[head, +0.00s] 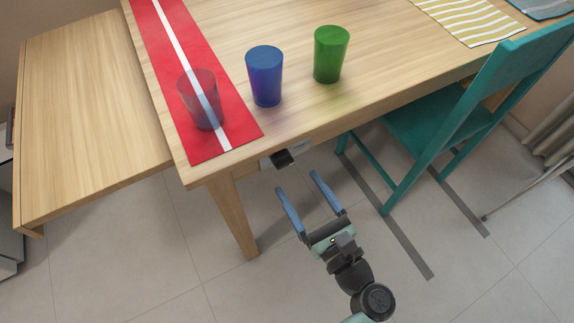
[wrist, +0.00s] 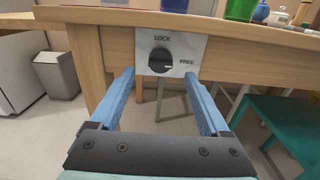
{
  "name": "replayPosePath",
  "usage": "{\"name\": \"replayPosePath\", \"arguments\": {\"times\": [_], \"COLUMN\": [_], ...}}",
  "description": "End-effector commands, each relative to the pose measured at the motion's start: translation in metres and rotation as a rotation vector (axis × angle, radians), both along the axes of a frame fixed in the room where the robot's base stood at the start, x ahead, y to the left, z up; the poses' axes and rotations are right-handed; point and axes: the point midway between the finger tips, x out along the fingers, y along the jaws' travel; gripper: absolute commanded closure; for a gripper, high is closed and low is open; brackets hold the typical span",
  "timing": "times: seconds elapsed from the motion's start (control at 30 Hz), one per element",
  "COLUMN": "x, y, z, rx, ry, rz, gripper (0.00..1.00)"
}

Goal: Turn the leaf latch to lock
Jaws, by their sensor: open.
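The leaf latch is a black round knob (head: 283,158) on a pale plate (head: 301,149) fixed to the table's front apron. In the wrist view the knob (wrist: 160,60) sits below the word LOCK, with FREE to its right. A light mark on the knob lies toward its right side, on the FREE side. My gripper (head: 297,181) is open and empty, its two blue fingers pointing at the latch from the front. In the wrist view my gripper (wrist: 158,74) frames the knob between its fingertips, apparently still short of it.
The wooden table (head: 225,60) carries a red runner (head: 160,50), a clear cup (head: 201,100), a blue cup (head: 265,77) and a green cup (head: 331,55). A side leaf (head: 90,110) extends left. A teal chair (head: 440,120) stands right of my gripper; a table leg (head: 232,215) is left.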

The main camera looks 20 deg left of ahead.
Motion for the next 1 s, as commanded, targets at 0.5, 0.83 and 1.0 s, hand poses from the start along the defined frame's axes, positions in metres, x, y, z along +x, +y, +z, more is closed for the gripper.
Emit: {"name": "replayPosePath", "arguments": {"times": [0.5, 0.83, 1.0], "x": [0.038, 0.038, 0.038], "y": [0.049, 0.048, 0.048], "z": [0.000, 0.000, 0.000], "rx": [-0.001, -0.002, -0.002], "ry": [-0.002, -0.001, -0.001], "rz": [0.000, -0.001, -0.001], "gripper": [0.20, 0.38, 0.69]}}
